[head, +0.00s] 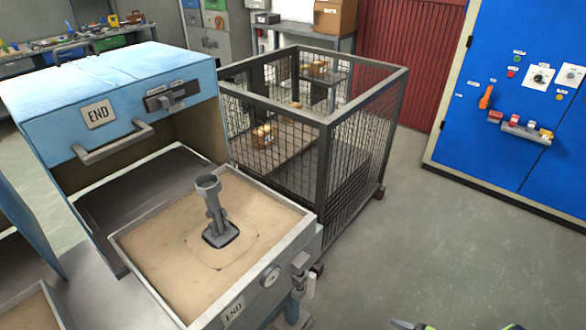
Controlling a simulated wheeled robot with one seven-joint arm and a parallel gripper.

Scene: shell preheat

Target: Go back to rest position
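No fingertips can be made out, and nothing held can be seen. The pieces appear over the floor, to the right of the blue furnace. A grey metal piece (213,208) with a cup-like top stands upright in the sand-coloured bed of the pulled-out tray (292,236). My gripper is not seen on it.
The blue furnace box (120,95), marked END, is at left with a handle in front. A wire mesh cage (345,155) stands behind the tray. A blue cabinet (500,160) with controls is at right. Grey floor (420,240) is clear between cage and cabinet.

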